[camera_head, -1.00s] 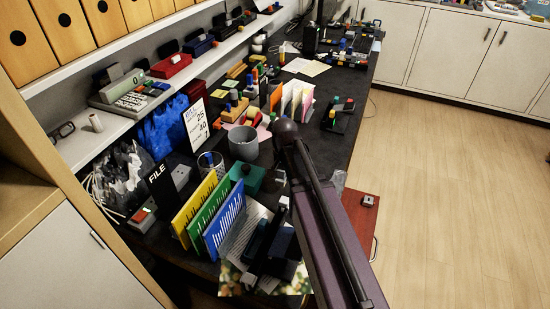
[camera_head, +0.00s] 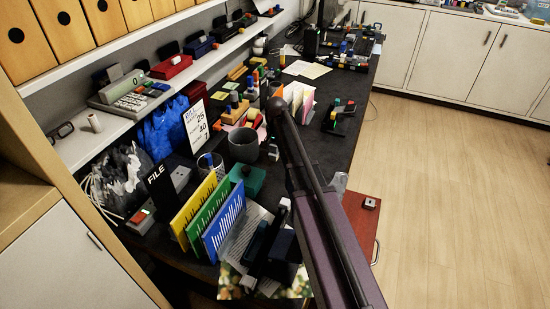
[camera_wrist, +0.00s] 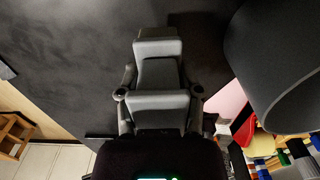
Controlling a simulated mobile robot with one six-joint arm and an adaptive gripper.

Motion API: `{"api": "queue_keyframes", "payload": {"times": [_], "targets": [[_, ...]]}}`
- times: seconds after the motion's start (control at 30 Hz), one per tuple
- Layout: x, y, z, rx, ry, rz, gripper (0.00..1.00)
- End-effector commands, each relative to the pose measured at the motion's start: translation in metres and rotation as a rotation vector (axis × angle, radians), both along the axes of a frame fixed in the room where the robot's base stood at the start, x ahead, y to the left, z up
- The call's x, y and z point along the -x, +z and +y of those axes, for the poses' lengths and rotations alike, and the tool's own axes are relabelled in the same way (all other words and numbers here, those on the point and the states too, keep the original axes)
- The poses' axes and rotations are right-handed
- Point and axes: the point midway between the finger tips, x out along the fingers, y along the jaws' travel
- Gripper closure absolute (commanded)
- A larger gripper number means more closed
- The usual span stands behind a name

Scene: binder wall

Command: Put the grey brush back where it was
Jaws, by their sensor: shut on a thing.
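My gripper (camera_wrist: 158,72) is in the middle of the wrist view, its two grey pads close around a grey piece. This piece, which I take for the grey brush (camera_wrist: 158,74), is mostly hidden by the pads, so its full shape cannot be told. Dark desk surface lies beyond it. A grey cup (camera_wrist: 275,65) is close on the right in the wrist view, apart from the gripper. In the head view the grey cup (camera_head: 243,146) stands on the desk, and a small grey end of my gripper or its load (camera_head: 273,152) shows just right of it, beside my arm.
A clear cup (camera_head: 210,166) and yellow, green and blue files (camera_head: 222,228) stand left and in front. A green box (camera_head: 247,180) is near the grey cup. Tape and coloured blocks (camera_head: 240,112) lie behind it. A red drawer (camera_head: 362,222) sticks out right.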

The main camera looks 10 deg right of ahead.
Motion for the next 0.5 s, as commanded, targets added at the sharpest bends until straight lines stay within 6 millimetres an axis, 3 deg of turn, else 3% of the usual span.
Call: {"api": "queue_keyframes", "payload": {"times": [0.5], "targets": [[0.0, -0.01, -0.001, 0.0, -0.001, 0.0, 0.91]]}}
